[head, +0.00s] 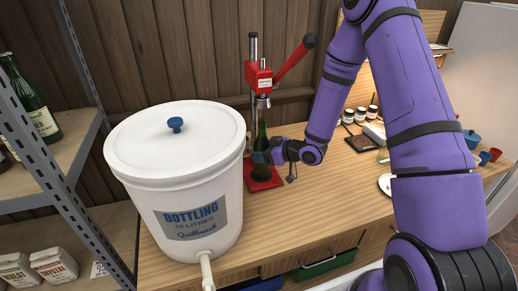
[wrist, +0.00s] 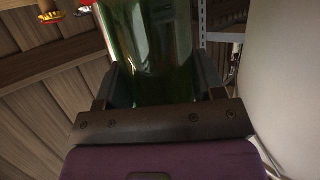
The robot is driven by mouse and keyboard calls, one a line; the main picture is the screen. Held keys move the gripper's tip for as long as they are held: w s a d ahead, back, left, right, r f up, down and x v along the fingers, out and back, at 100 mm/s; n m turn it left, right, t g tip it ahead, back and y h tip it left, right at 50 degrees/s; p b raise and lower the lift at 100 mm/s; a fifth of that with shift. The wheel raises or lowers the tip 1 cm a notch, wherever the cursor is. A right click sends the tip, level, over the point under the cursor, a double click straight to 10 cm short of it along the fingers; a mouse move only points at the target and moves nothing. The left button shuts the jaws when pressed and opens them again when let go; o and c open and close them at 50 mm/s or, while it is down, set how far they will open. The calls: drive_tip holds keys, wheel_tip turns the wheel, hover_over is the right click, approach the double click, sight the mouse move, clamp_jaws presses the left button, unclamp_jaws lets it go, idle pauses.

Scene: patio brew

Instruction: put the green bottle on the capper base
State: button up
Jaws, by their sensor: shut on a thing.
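The green bottle (head: 261,134) stands upright at the red capper, with its neck under the capper head. Its lower part is over or on the red capper base (head: 264,184); I cannot tell whether it touches. My gripper (head: 264,156) is shut around the bottle's body from the right. In the wrist view the green bottle (wrist: 150,45) fills the space between the two dark fingers of my gripper (wrist: 160,85). The capper's red head (head: 259,77) and its raised lever (head: 295,60) are above the bottle.
A large white bottling bucket (head: 185,175) stands close on the left of the capper. A metal shelf (head: 60,165) with another green bottle (head: 35,105) is at far left. Small jars (head: 361,114) and a white plate (head: 385,184) lie to the right on the wooden bench (head: 320,195).

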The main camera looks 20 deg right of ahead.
drive_tip(key=shift+f, duration=0.1)
drive_tip(key=o, duration=1.6)
drive_tip(key=shift+o, duration=0.2)
drive_tip(key=v, duration=1.2)
drive_tip(key=s+d+r+m+h, duration=0.2)
drive_tip(key=r+h, duration=0.4)
drive_tip(key=r, duration=0.4)
drive_tip(key=s+d+r+m+h, duration=0.25)
drive_tip(key=r+h, duration=0.25)
drive_tip(key=r, duration=0.5)
drive_tip(key=s+a+r+m+g, duration=0.1)
drive_tip(key=s+a+r, duration=0.1)
drive_tip(key=s, duration=0.5)
drive_tip(key=s+a+r+m+g, duration=0.1)
drive_tip(key=s+r, duration=0.3)
drive_tip(key=s, duration=0.4)
drive_tip(key=s+a+r+m+g+y, duration=0.1)
drive_tip(key=s+a+r+m+g, duration=0.1)
drive_tip(key=s, duration=0.5)
drive_tip(key=shift+s+a+r+g, duration=0.3)
drive_tip(key=shift+a+r, duration=0.05)
drive_tip(key=shift+r, duration=0.4)
